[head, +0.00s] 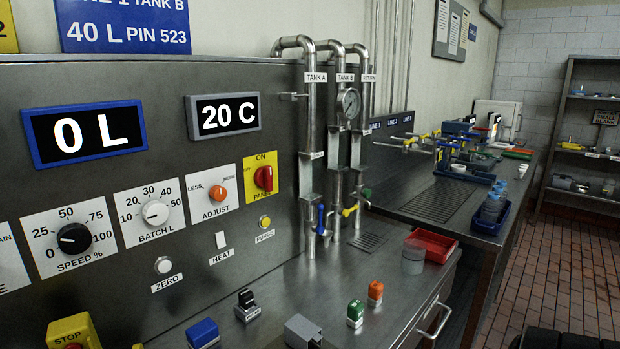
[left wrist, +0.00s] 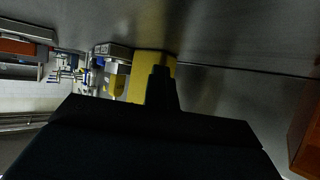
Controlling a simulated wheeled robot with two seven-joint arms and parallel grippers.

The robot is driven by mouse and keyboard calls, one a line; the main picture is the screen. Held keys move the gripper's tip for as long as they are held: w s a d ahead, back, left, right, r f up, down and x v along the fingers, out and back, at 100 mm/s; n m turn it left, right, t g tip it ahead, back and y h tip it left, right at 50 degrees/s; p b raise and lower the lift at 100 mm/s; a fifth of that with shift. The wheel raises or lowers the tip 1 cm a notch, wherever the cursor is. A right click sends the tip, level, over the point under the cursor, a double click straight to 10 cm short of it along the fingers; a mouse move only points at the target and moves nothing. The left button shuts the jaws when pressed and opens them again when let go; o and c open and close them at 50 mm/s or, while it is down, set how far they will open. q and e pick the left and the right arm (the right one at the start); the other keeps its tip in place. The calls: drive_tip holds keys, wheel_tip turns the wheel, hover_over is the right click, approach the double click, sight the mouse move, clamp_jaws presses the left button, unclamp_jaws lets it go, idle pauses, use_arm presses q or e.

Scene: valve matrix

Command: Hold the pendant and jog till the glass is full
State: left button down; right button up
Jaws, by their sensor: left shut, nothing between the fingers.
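My left gripper (left wrist: 162,85) shows in the left wrist view as a dark shape with its fingers together and nothing between them. A yellow block (left wrist: 140,75) is directly behind its tip; I cannot tell whether they touch or whether the block is the pendant. In the head view a translucent grey cup (head: 413,257), perhaps the glass, stands on the steel counter beside a red tray (head: 436,244). A yellow box marked STOP (head: 74,331) is at the lower left. No pendant is clearly identifiable. Neither gripper shows in the head view.
The display (head: 84,133) reads 0 L and another (head: 223,117) reads 20 C. Pipes (head: 310,130) with blue and yellow handles rise from the counter. Green (head: 355,313) and orange (head: 375,292) stamp-like blocks stand in front. A second bench (head: 425,205) lies beyond.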

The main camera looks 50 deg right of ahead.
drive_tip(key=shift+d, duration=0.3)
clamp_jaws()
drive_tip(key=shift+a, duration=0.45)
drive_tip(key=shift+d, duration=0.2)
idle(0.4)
